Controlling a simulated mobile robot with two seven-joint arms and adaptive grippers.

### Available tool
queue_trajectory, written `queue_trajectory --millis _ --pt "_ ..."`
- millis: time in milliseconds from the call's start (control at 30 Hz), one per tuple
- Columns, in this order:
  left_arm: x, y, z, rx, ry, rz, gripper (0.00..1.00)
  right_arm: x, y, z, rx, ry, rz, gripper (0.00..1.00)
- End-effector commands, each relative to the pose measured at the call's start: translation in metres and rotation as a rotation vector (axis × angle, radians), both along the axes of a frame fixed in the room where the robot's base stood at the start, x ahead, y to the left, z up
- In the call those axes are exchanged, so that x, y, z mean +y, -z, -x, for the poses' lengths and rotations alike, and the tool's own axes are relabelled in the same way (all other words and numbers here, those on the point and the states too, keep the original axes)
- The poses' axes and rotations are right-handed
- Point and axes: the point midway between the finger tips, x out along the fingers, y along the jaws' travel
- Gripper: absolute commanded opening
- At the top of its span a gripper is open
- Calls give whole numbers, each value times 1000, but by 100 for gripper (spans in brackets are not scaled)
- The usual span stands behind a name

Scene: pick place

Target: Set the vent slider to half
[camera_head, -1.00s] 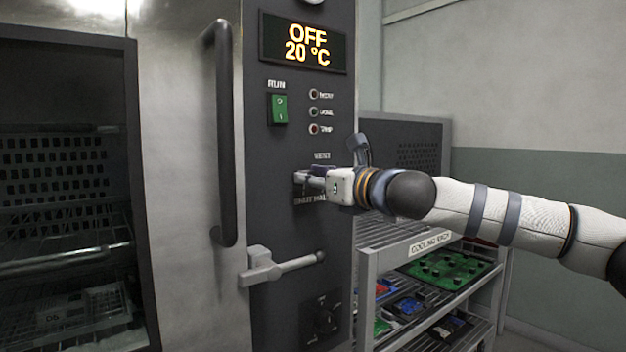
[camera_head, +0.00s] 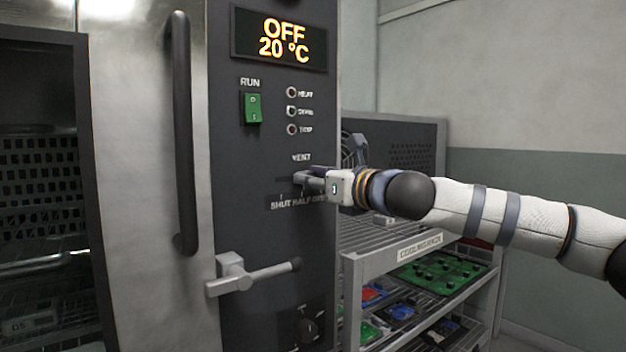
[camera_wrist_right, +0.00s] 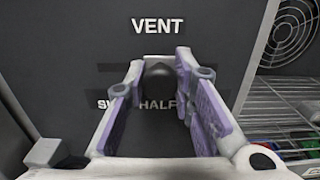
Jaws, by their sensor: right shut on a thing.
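The vent slider's dark knob (camera_wrist_right: 157,72) stands below the VENT label (camera_wrist_right: 158,25) and above the word HALF (camera_wrist_right: 158,105) in the wrist view. My right gripper (camera_wrist_right: 155,88) is shut on the knob, with one finger on each side. In the head view my right gripper (camera_head: 305,181) reaches the panel from the right, between the VENT label and the SHUT HALF lettering (camera_head: 293,204). The last word of that lettering is hidden by the gripper. My left gripper is not in view.
The dark panel (camera_head: 255,190) carries a lit display reading OFF 20 °C (camera_head: 281,40), a green RUN switch (camera_head: 253,108) and a grey lever latch (camera_head: 245,273). A long door handle (camera_head: 182,140) stands left. A cooling rack (camera_head: 395,250) with several boards is below my right arm.

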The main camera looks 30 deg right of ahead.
Motion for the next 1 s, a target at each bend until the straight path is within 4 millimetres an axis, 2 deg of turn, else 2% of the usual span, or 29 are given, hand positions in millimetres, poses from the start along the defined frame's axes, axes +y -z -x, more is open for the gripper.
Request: queue_trajectory --millis 67,100,167,433,533,667,800,1000 --pt "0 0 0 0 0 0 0 1 2 0 3 -3 0 0" --pt "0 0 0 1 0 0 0 2 2 0 3 -3 0 30" --pt "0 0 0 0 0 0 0 2 2 0 3 -3 0 44" --pt "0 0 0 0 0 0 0 1 1 0 2 -3 0 44" --pt "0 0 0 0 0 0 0 0 0 7 0 -2 -1 44" --pt "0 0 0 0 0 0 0 -2 -1 36 -3 -3 -5 44" --pt "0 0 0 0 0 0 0 -6 0 75 -3 -1 -5 44" --pt "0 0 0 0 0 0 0 -8 0 112 -1 -2 -2 44"
